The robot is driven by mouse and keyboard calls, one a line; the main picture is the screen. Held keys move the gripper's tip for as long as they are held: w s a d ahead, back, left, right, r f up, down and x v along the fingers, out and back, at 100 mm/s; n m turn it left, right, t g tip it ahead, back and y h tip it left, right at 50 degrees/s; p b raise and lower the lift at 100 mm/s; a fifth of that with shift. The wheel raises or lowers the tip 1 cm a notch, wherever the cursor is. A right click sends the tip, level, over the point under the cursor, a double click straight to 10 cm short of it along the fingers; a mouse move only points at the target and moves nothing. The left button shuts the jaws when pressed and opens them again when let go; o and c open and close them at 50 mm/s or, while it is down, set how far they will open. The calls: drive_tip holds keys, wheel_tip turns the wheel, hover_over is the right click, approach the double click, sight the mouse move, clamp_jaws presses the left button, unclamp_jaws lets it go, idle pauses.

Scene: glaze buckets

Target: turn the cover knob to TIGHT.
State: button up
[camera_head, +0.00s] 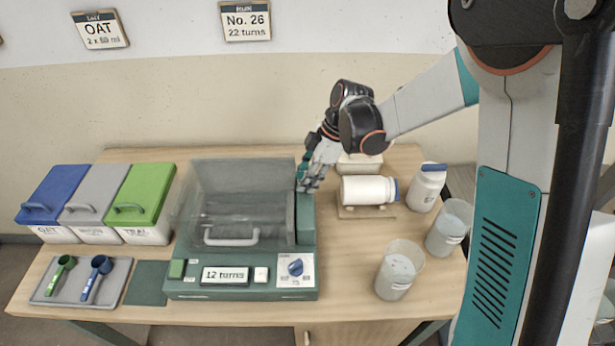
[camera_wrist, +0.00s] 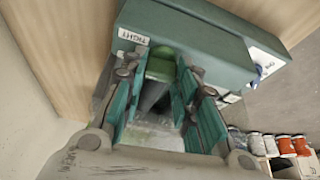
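The green machine (camera_head: 240,291) stands mid-table under a clear cover (camera_head: 235,180) with a grey handle. A white TIGHT label (camera_wrist: 133,37) shows on its green housing in the wrist view. My gripper (camera_head: 304,182) is at the machine's right rear upright, pointing down and left. In the wrist view its green-padded fingers (camera_wrist: 161,75) stand apart. A green part (camera_wrist: 160,66), perhaps the cover knob, shows between the fingertips; I cannot tell whether they touch it. The knob's pointer is not readable. A blue dial (camera_head: 296,267) sits on the front panel.
A white jar (camera_head: 368,190) lies on a stand right of the machine, close to my gripper. Another white jar (camera_head: 426,187) and two clear beakers (camera_head: 398,270) (camera_head: 449,228) stand further right. Lidded bins (camera_head: 140,203) and a scoop tray (camera_head: 78,296) are at left.

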drive_tip(key=shift+c, duration=0.7)
drive_tip(key=shift+s+m+t, duration=0.15)
drive_tip(key=shift+m+t, duration=0.75)
drive_tip(key=shift+m, duration=1.4)
drive_tip(key=o, duration=1.1)
drive_tip(key=shift+c, duration=0.2)
drive_tip(key=v, duration=1.2)
drive_tip(key=shift+a, duration=0.2)
